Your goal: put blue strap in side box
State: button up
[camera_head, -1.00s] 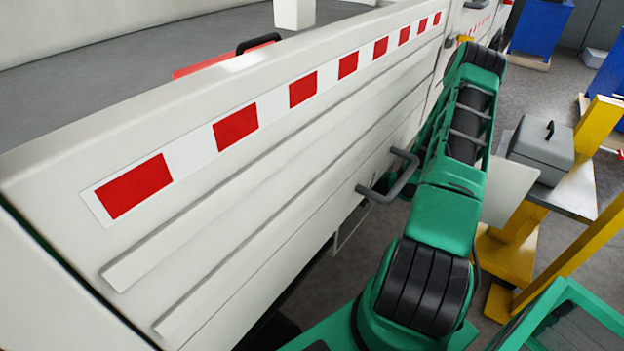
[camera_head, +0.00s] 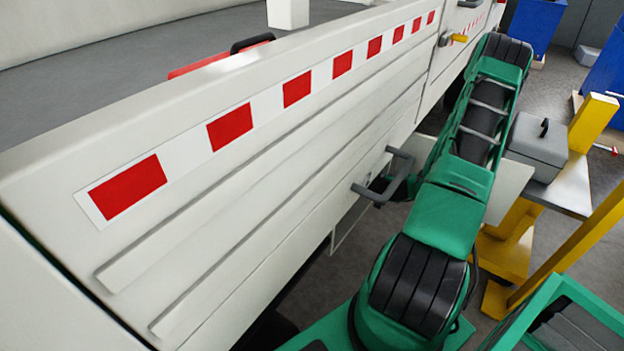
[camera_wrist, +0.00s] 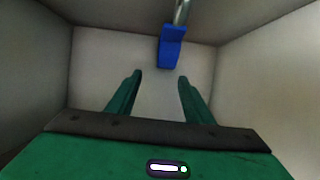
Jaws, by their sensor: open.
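In the wrist view, my gripper (camera_wrist: 159,79) is open, with nothing between its two green fingers. The blue strap (camera_wrist: 171,46) is just beyond the fingertips, slightly right of centre, with a grey metal end (camera_wrist: 182,12) above it. The strap looks apart from both fingers. Pale walls (camera_wrist: 255,85) enclose the space around it on several sides, like the inside of a box; I cannot tell for sure that this is the side box.
To the right, a grey toolbox (camera_head: 537,147) stands on a yellow-framed stand (camera_head: 590,120). Blue containers (camera_head: 537,27) stand at the back.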

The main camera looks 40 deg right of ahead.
jog(key=shift+v, duration=2.55)
